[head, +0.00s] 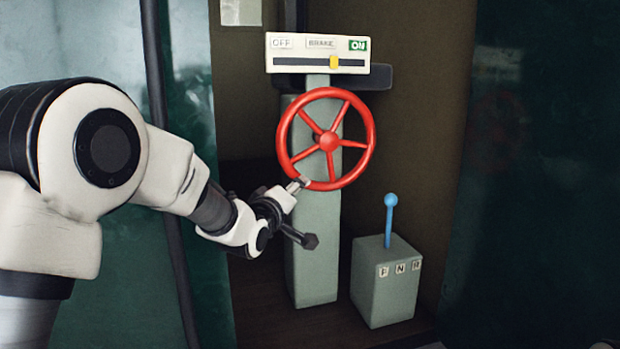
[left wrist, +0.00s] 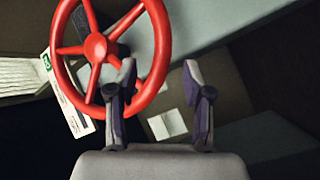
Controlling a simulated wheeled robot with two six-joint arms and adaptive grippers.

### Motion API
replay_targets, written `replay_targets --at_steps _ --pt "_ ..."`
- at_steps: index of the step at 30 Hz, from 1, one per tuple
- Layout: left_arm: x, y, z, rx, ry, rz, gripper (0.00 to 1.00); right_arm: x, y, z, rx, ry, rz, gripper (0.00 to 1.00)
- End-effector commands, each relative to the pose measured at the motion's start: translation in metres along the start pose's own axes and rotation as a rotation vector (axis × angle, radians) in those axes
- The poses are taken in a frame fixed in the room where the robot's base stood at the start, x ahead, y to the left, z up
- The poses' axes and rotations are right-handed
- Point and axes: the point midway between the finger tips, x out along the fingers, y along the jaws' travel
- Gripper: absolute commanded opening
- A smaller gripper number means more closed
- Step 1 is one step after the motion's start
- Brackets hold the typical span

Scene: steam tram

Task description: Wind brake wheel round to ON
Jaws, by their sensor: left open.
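The red brake wheel (head: 327,140) stands upright on a grey-green pedestal (head: 313,250). Above it is a white indicator panel (head: 290,50) marked OFF, BRAKE and a green ON. Its yellow marker (head: 334,62) sits right of the middle, short of the ON end. My left gripper (head: 300,184) is at the wheel's lower left rim. In the left wrist view my left gripper (left wrist: 160,80) is open, and the red wheel's rim (left wrist: 164,45) passes between its fingers as seen from there. I cannot tell whether they touch it.
A low grey-green box (head: 385,290) with a blue lever (head: 390,220) and F, N, R labels stands right of the pedestal. A dark bracket (head: 378,78) is behind the panel. A dark vertical post (head: 160,130) stands at the left.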

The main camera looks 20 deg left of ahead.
Motion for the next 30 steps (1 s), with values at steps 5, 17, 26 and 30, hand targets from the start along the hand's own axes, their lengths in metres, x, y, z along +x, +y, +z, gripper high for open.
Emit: replay_targets --at_steps 5,17,26,30 --pt "0.018 0.007 -0.005 -0.008 0.004 0.008 0.51 -0.012 0.0 0.0 0.0 0.0 0.0 0.51" --pt "0.077 0.005 -0.003 -0.006 0.003 0.006 0.51 -0.039 0.0 0.0 0.0 0.0 0.0 0.51" --pt "0.078 0.003 -0.002 -0.006 0.003 0.006 0.19 -0.037 0.0 0.0 0.0 0.0 0.0 0.51" --pt "0.078 0.003 -0.002 -0.006 0.003 0.005 0.0 -0.037 0.0 0.0 0.0 0.0 0.0 0.51"
